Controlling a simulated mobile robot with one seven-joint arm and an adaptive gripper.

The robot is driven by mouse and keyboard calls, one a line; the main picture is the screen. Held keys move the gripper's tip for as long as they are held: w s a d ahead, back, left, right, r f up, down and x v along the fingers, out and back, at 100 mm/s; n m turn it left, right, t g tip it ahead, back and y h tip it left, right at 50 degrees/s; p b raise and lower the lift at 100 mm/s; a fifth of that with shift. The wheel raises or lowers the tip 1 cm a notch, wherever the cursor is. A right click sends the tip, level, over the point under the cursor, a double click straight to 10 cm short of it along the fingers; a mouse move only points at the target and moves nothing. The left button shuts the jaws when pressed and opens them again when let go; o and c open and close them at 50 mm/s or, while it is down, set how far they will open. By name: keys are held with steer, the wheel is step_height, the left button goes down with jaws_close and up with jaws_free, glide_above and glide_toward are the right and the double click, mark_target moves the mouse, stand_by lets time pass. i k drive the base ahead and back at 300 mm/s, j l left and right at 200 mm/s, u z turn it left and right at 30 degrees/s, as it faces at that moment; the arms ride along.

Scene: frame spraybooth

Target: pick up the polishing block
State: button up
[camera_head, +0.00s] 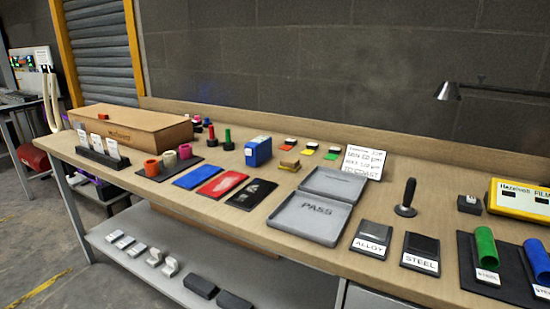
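No thing in view is clearly labelled as the polishing block. A small tan block (290,164) with a yellowish layer lies on the workbench (330,262), behind the grey PASS case, and may be it. A blue box (258,151) with a white label stands to its left. Dark blocks (201,285) lie on the lower shelf. My gripper is not in view.
The open grey PASS case (309,219) is in front of the tan block. Blue, red and black flat packets (222,184) lie to the left. A dark-handled tool (406,199) stands upright to the right. A lamp (450,91) overhangs the right side.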

mark_target(290, 164)
steer(key=j+z, duration=0.15)
steer(key=z, duration=0.25)
steer(key=j+z, duration=0.2)
steer(key=z, duration=0.15)
steer(key=j+z, duration=0.15)
steer(key=z, duration=0.25)
steer(key=j+z, duration=0.2)
steer(key=j, duration=0.4)
steer(key=k+j+z, duration=0.25)
steer(key=j, duration=0.35)
steer(key=i+j, duration=0.75)
steer(key=i, duration=0.65)
